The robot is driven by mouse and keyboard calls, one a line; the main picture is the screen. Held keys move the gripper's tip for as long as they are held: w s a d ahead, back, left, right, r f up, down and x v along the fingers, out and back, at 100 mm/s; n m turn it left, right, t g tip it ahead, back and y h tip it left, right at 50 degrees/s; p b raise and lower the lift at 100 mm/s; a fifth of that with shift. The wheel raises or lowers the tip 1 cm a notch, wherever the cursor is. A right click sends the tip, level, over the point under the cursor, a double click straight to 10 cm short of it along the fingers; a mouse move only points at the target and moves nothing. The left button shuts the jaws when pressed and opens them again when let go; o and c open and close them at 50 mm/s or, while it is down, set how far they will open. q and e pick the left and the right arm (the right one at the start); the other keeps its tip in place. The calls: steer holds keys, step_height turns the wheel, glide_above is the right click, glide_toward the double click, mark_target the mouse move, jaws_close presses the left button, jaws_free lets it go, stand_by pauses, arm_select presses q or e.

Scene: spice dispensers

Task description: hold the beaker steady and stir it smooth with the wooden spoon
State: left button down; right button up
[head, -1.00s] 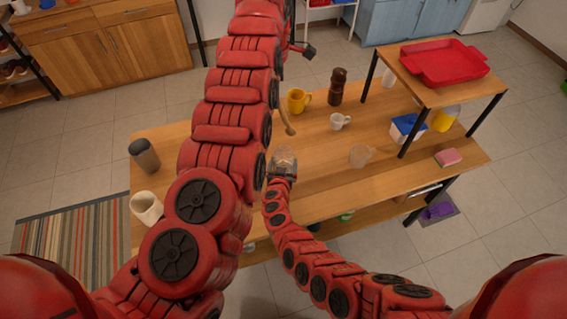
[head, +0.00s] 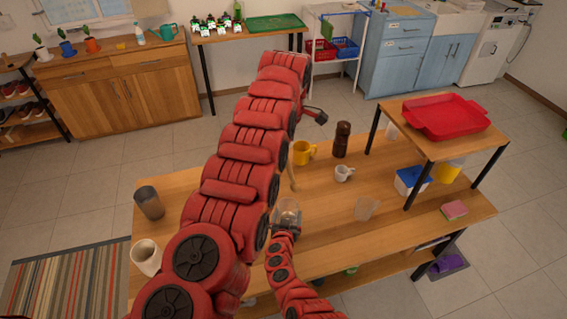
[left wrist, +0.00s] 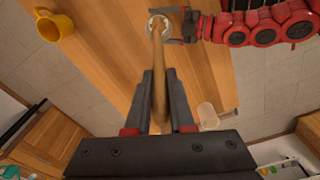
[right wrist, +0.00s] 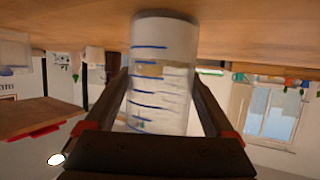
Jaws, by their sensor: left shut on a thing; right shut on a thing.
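The clear beaker (head: 287,212) stands upright near the middle of the table. In the right wrist view the beaker (right wrist: 160,85), with blue graduation lines, is between the two fingers of my right gripper (right wrist: 160,78), which is shut on it. My left gripper (left wrist: 160,75) is shut on the wooden spoon (left wrist: 158,95). In the left wrist view the spoon's far end overlaps the mouth of the beaker (left wrist: 159,21); its depth there is unclear. In the head view the spoon (head: 291,176) shows just above the beaker, and my left arm hides most of my left gripper.
A yellow mug (head: 304,153), dark pepper mill (head: 341,140), white cup (head: 344,173) and clear jug (head: 366,208) stand behind and right. A grey tumbler (head: 149,203) and cream mug (head: 146,257) are at left. A raised shelf with a red tray (head: 447,117) stands at right.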

mark_target(291, 168)
arm_select(q)
steer(key=shift+s+d+f+m+y, duration=0.15)
steer(key=shift+d+f+m+y, duration=0.15)
steer(key=shift+d+f+m, duration=0.25)
steer(key=m, duration=0.1)
steer(key=d+f+m+t+y, duration=0.1)
steer(key=m, duration=0.1)
steer(key=shift+s+f, duration=0.15)
steer(key=shift+s+d+f+m+t+y, duration=0.15)
steer(key=shift+d+m+t+y, duration=0.15)
steer(key=shift+m, duration=0.25)
steer(key=shift+s+d+r+m+t+y, duration=0.1)
steer(key=shift+s+m+t+y, duration=0.1)
steer(key=shift+m+t, duration=0.25)
step_height(291, 168, down, 16)
steer(key=m, duration=0.1)
steer(key=shift+t, duration=0.35)
steer(key=shift+d, duration=0.15)
steer(key=shift+a+r, duration=0.2)
